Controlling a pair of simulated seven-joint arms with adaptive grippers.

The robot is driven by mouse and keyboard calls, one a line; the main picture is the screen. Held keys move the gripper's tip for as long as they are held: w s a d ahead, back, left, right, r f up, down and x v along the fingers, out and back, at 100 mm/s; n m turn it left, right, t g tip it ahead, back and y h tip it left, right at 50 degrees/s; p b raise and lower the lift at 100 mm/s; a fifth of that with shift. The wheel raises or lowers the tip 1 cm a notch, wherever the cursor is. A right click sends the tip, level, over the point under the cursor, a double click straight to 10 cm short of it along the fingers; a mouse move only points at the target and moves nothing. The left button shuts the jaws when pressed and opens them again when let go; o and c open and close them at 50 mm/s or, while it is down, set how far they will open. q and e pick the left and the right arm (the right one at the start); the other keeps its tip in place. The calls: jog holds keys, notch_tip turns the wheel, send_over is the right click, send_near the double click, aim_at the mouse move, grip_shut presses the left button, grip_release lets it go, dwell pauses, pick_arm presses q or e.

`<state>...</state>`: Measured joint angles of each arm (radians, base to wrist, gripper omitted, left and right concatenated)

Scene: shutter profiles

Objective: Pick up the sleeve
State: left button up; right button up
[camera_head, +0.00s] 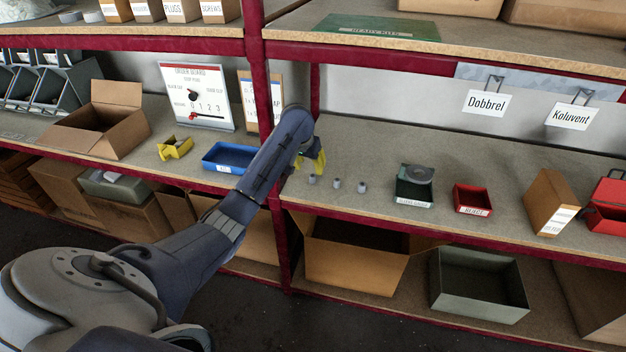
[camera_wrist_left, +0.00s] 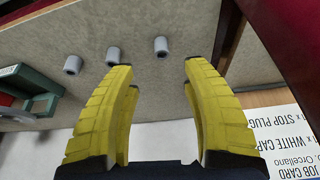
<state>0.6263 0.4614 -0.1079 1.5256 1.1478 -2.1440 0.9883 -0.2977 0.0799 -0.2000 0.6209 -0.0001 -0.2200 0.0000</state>
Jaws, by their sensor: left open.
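Three small grey cylindrical parts stand in a row on the middle shelf: a left one (camera_head: 311,180), a middle one (camera_head: 337,184) and a right one (camera_head: 362,187). I cannot tell which is the sleeve. My left gripper (camera_head: 318,162), with yellow fingers, is just behind the left part. In the left wrist view the fingers (camera_wrist_left: 155,75) are open and empty. The left part (camera_wrist_left: 161,46) stands just beyond the gap between the fingertips, apart from them. The other two parts (camera_wrist_left: 113,55) (camera_wrist_left: 73,65) are off to one side. My right gripper is not in view.
A green bin (camera_head: 414,196) with a round part and a red bin (camera_head: 472,199) stand to the right. A blue tray (camera_head: 229,157) and a yellow object (camera_head: 175,148) are to the left. A red post (camera_head: 259,85) stands close to my left arm.

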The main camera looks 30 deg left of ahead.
aim_at(312, 176)
pick_arm(q)
jog(key=shift+x, duration=4.55)
jog(key=shift+a, duration=0.2)
jog(key=shift+c, duration=0.5)
grip_shut()
